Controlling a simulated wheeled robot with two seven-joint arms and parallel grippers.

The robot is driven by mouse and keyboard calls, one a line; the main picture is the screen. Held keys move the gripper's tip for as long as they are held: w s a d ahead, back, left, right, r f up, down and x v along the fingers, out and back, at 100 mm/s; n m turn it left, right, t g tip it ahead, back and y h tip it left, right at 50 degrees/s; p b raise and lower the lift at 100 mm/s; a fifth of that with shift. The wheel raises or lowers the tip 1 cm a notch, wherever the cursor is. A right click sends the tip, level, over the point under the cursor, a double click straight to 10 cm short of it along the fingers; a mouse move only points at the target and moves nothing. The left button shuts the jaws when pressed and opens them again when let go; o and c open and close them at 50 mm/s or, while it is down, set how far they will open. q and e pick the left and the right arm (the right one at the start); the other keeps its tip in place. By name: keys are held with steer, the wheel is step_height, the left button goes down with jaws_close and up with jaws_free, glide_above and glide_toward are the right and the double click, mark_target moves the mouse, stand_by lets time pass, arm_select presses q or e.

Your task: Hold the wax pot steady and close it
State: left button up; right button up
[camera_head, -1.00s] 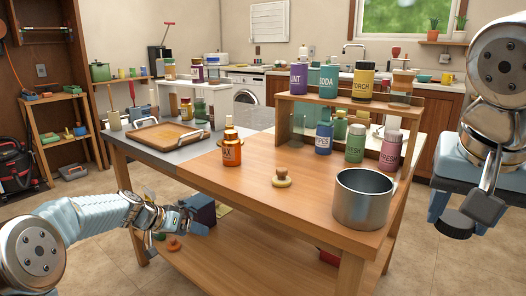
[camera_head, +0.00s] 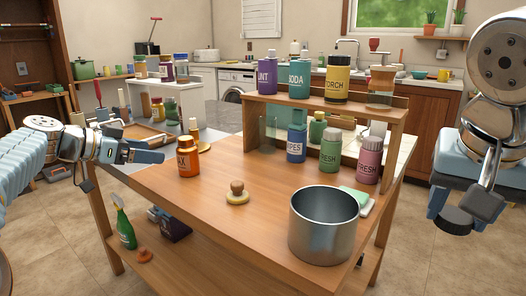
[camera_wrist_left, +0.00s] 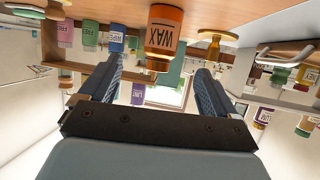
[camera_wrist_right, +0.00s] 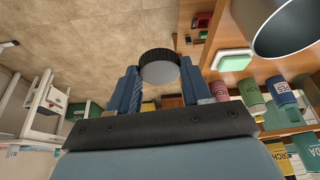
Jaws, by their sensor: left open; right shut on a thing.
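The wax pot (camera_head: 187,160) is an orange bottle labelled WAX, upright near the left edge of the wooden table (camera_head: 215,232). Its neck shows no lid. My left gripper (camera_head: 158,151) is open just left of the pot. In the left wrist view, the wax pot (camera_wrist_left: 164,38) appears upside down, ahead of the spread fingers and between them, with a gap. My right gripper (camera_head: 473,210) is shut on a round black lid (camera_head: 455,222), off the table's right side. The lid also shows between the fingertips in the right wrist view (camera_wrist_right: 158,67).
A steel pot (camera_head: 323,226) is at the front right. A raised shelf (camera_head: 325,106) carries several bottles. The front middle of the table is clear.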

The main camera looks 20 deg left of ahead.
mark_target(184, 155)
arm_select(q)
steer(key=shift+w, duration=0.15)
arm_select(e)
steer(key=shift+w+d, duration=0.1)
steer(key=shift+w, duration=0.05)
arm_select(q)
steer(key=shift+p+x, duration=0.55)
steer(key=shift+x, duration=2.85)
arm_select(e)
steer(key=shift+r, duration=0.55)
arm_select(q)
steer(key=p+x, duration=0.1)
steer(key=x, duration=0.3)
steer(key=shift+a, duration=0.1)
arm_select(e)
steer(key=shift+r, duration=0.7)
arm_select(q)
steer(key=shift+w+d+f, duration=0.25)
steer(key=shift+w+f, duration=0.1)
steer(key=shift+w, duration=0.15)
steer(key=shift+c, duration=0.2)
